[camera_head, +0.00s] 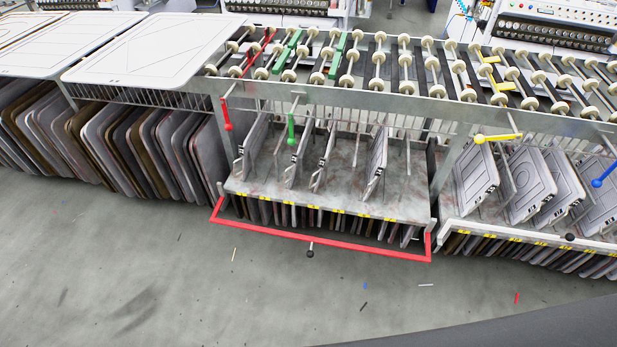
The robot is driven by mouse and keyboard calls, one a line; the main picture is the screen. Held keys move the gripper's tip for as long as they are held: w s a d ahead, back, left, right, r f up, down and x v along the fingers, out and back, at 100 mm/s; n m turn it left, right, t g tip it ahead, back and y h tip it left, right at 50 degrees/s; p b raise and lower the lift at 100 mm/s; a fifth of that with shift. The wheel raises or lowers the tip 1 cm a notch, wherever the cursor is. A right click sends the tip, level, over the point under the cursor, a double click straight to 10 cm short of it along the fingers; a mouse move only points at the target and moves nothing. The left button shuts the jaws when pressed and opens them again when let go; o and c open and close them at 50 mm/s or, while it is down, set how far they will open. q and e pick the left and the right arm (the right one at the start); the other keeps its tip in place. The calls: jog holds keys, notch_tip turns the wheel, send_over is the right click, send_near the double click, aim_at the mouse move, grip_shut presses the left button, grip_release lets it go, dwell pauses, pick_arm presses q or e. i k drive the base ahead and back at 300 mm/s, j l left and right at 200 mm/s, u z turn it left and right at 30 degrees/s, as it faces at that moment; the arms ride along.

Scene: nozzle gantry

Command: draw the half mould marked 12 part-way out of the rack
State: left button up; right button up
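Several grey half moulds stand on edge in the middle rack (342,185), among them a left one (252,148), a middle one (323,160) and a right one (377,165). More half moulds (530,183) stand tilted in the rack at the right. Yellow labels (363,215) run along the middle rack's front edge. Their numbers are too small to read, so I cannot tell which mould is marked 12. Neither of my grippers is in view.
A red bar frame (275,237) with a black knob (310,253) juts out before the middle rack. Red (227,115), green (291,128), yellow (495,138) and blue (603,173) levers hang above. Rollers (350,58) lie on top. The grey floor (190,270) in front is mostly clear.

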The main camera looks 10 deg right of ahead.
aim_at(294, 159)
jog(key=i+l+u, duration=0.15)
jog(key=l, duration=0.35)
jog(key=i+l+u, duration=0.1)
jog(key=l, duration=0.4)
jog(key=i+l+u, duration=0.15)
jog(key=l, duration=0.35)
